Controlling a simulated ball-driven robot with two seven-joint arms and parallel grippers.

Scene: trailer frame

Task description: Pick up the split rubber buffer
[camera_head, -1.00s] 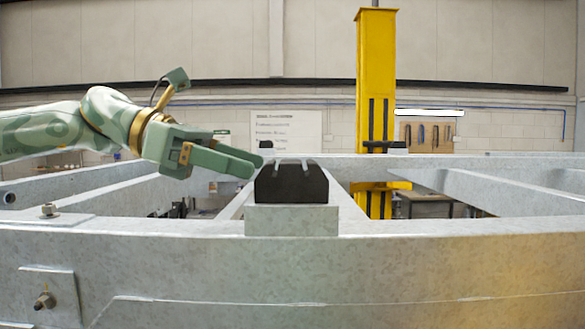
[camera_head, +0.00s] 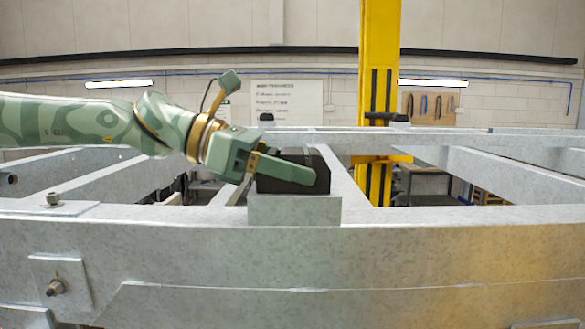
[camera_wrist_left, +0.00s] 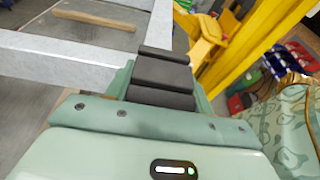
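The black rubber buffer (camera_head: 303,157) sits on a raised metal block (camera_head: 294,210) on the frame's near beam. Its top shows dark bands with cross grooves in the left wrist view (camera_wrist_left: 160,74). My left gripper (camera_head: 298,172) comes in from the left at the buffer's height. One finger crosses in front of the buffer and hides much of its near face. In the left wrist view the two fingers stand apart, one on each side of the buffer; I cannot tell whether they touch it. My right gripper is not in view.
The galvanized trailer frame (camera_head: 420,244) spans the front, with open gaps between its beams. A yellow post (camera_head: 378,80) rises behind. A bolt (camera_head: 53,199) stands up at left.

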